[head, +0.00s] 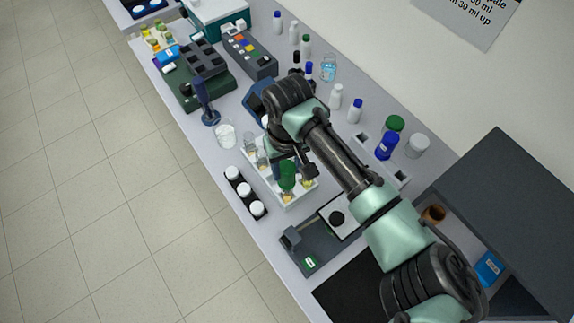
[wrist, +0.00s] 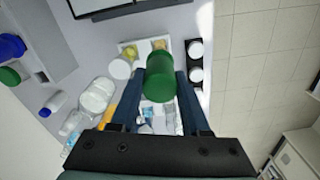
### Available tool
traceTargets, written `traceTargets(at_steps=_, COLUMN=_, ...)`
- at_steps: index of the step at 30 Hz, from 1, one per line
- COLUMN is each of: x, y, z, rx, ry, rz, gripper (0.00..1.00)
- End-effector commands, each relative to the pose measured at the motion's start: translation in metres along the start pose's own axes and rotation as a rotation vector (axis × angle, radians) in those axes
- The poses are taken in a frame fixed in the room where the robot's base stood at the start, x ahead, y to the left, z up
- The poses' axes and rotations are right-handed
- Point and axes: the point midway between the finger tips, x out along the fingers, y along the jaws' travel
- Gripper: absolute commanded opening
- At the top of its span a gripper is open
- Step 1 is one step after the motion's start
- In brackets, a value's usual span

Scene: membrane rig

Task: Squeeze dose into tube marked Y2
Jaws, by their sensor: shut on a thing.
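My gripper (wrist: 164,84) is shut on a green cylinder (wrist: 159,79), which sits between its two dark fingers in the wrist view. In the head view the green cylinder (head: 287,174) is over the front part of a white rack (head: 292,203). The rack holds several clear tubes with yellowish contents, such as one at the near end (head: 308,183) and one further back (head: 250,146). The green cylinder hides part of the rack and what lies under it. I cannot read any mark on the tubes, so I cannot tell which is Y2.
A black strip with white-capped jars (head: 245,189) stands left of the rack, near the bench edge. A grey device (head: 312,250) is in front. A clear beaker with white contents (head: 226,134) and a blue upright tool (head: 205,106) stand behind. Bottles (head: 386,146) line the right side.

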Motion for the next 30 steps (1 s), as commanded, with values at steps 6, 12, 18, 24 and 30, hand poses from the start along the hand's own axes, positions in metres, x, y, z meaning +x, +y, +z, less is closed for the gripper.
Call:
traceTargets(at_steps=6, x=-0.018, y=0.0, z=0.0, rx=0.0, ry=0.0, rz=-0.001, gripper=0.0)
traceTargets(at_steps=12, x=-0.039, y=0.0, z=-0.001, rx=-0.001, ry=0.001, rz=-0.001, gripper=0.0)
traceTargets(at_steps=18, x=-0.058, y=-0.001, z=-0.001, rx=0.0, ry=0.0, rz=-0.001, gripper=0.0)
traceTargets(at_steps=24, x=-0.079, y=0.0, z=-0.001, rx=-0.001, ry=0.001, rz=0.0, gripper=0.0)
traceTargets(at_steps=30, x=-0.097, y=-0.001, z=-0.001, rx=-0.001, ry=0.0, rz=-0.001, gripper=0.0)
